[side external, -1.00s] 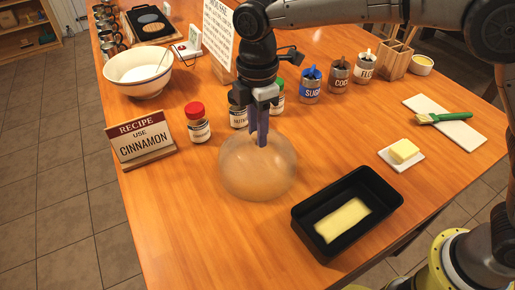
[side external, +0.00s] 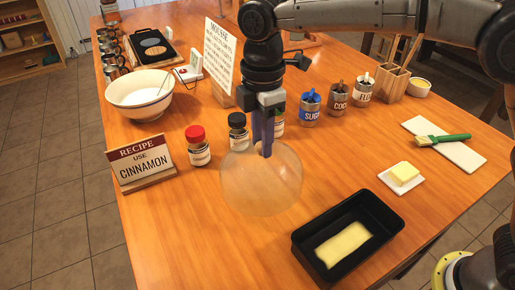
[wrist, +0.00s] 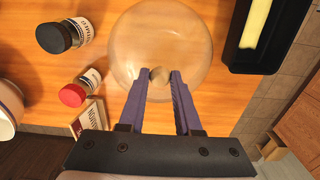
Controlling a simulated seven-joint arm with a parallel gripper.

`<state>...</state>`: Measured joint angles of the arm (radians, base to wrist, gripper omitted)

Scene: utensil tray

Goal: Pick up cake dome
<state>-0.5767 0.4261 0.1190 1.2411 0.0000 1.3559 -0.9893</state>
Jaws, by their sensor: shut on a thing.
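The clear, round cake dome (side external: 262,190) has a small knob on top. My gripper (side external: 262,152) points straight down, with its two purple fingers closed around the knob. In the wrist view, the fingertips (wrist: 160,76) pinch the tan knob from both sides, and the dome (wrist: 160,40) spreads out below them. The dome looks upright and slightly above the wooden table. The gap under it is hard to see through the clear wall.
A black loaf pan (side external: 300,245) lies close at the dome's right front. Red-capped (side external: 198,148) and black-capped (side external: 238,132) jars stand behind it to the left. A recipe sign (side external: 140,163) and white bowl (side external: 140,100) are farther left. The table's front middle is clear.

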